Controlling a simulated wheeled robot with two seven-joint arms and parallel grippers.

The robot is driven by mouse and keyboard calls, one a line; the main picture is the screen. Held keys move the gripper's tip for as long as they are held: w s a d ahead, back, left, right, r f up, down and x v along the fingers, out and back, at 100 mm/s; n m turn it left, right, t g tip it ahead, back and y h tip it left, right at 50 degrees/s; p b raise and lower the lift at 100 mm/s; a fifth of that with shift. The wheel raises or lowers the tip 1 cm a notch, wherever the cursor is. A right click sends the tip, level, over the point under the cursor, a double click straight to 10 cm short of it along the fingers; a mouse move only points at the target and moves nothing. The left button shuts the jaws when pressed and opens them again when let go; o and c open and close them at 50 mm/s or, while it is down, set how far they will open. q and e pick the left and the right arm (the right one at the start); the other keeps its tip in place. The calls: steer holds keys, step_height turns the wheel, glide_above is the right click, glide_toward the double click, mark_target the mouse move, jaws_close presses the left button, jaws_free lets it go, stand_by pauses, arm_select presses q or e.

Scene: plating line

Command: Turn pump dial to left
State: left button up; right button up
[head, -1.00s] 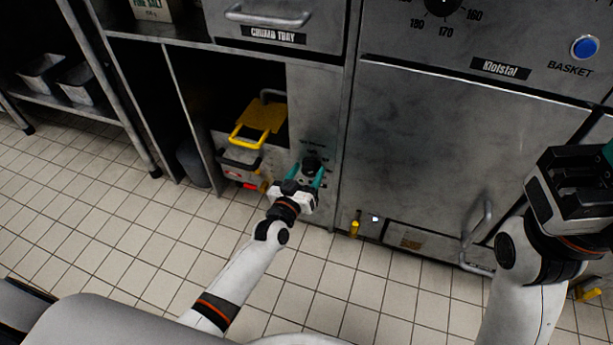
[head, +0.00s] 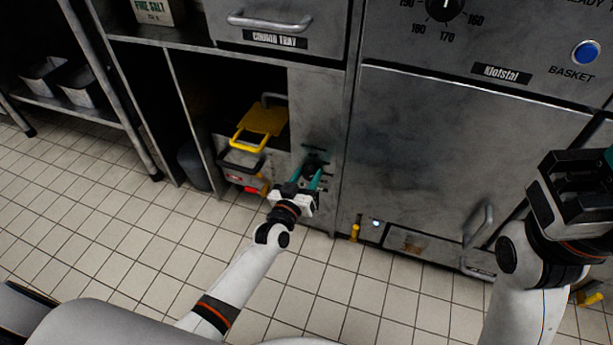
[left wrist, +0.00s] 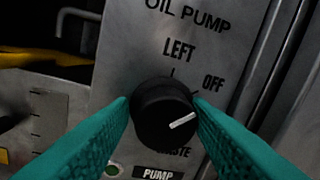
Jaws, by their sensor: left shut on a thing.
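The pump dial is a black round knob (left wrist: 160,106) with a white mark, on a grey panel lettered OIL PUMP (left wrist: 195,18). In the left wrist view, LEFT is above the dial, OFF at its upper right, and a partly hidden word ending in "ASTE" below. The white mark points right and slightly up, below the word OFF. My left gripper (head: 312,180) is shut on the dial, one teal finger on each side. The fingers partly cover the dial in the head view. My right gripper (head: 582,190) hangs empty-looking at the right; its fingertips are not clear.
Left of the pump panel is an open bay with a yellow-handled container (head: 256,125). A crumb tray drawer (head: 275,38) is above it. A large metal door (head: 440,150) stands to the right. A yellow valve handle (head: 355,232) is low down. The tiled floor in front is clear.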

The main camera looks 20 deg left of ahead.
arm_select(q)
steer(key=n, duration=0.2)
steer(key=shift+d+r+n, duration=0.1)
steer(key=shift+d+n, duration=0.15)
steer(key=shift+n, duration=0.15)
steer(key=n, duration=0.4)
steer(key=shift+n+t, duration=0.4)
steer(key=shift+n, duration=1)
steer(key=shift+w, duration=0.1)
steer(key=o, duration=0.8)
steer(key=shift+d, duration=0.1)
steer(key=shift+o, duration=0.2)
